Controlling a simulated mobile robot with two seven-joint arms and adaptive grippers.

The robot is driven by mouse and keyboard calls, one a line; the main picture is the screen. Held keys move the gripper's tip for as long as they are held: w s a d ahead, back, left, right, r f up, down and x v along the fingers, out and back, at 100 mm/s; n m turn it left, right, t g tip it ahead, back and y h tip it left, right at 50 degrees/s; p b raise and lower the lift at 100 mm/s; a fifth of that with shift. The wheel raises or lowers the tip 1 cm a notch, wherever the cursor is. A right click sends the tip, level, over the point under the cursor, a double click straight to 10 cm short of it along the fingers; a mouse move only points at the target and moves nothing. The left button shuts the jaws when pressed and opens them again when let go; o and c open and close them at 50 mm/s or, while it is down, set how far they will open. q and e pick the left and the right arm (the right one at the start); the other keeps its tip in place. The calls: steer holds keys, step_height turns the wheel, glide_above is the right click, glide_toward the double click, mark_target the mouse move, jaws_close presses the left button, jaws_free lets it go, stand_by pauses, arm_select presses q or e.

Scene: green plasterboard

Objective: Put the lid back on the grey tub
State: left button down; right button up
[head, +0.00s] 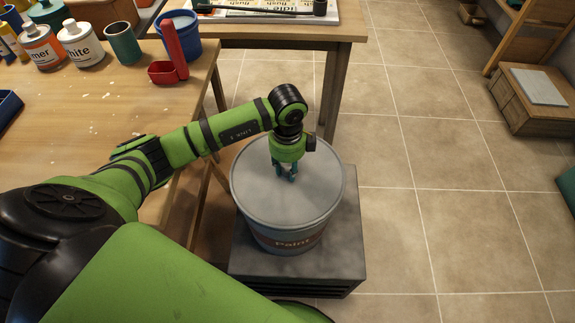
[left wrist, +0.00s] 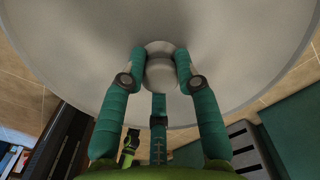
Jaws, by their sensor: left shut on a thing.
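The grey tub (head: 290,238) with a "Paint" label stands upright on a dark grey block. Its round grey lid (head: 310,208) covers the tub's mouth and looks level and centred. I cannot tell whether a small gap is left under the lid's rim. My left gripper (head: 285,175) points down over the middle of the lid. My right gripper is not in view.
A wooden table (head: 110,105) with paint bottles (head: 80,45), a red scoop (head: 165,72) and a blue cup (head: 180,40) is at left. Another table (head: 345,30) stands behind the tub. The dark block (head: 345,265) bears the tub.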

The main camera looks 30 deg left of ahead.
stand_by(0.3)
arm_select(q)
steer(key=shift+c, duration=1.7)
jaws_free()
steer(key=shift+r+p, duration=3.1)
steer(key=shift+r, duration=0.4)
jaws_close()
steer(key=shift+f, duration=0.2)
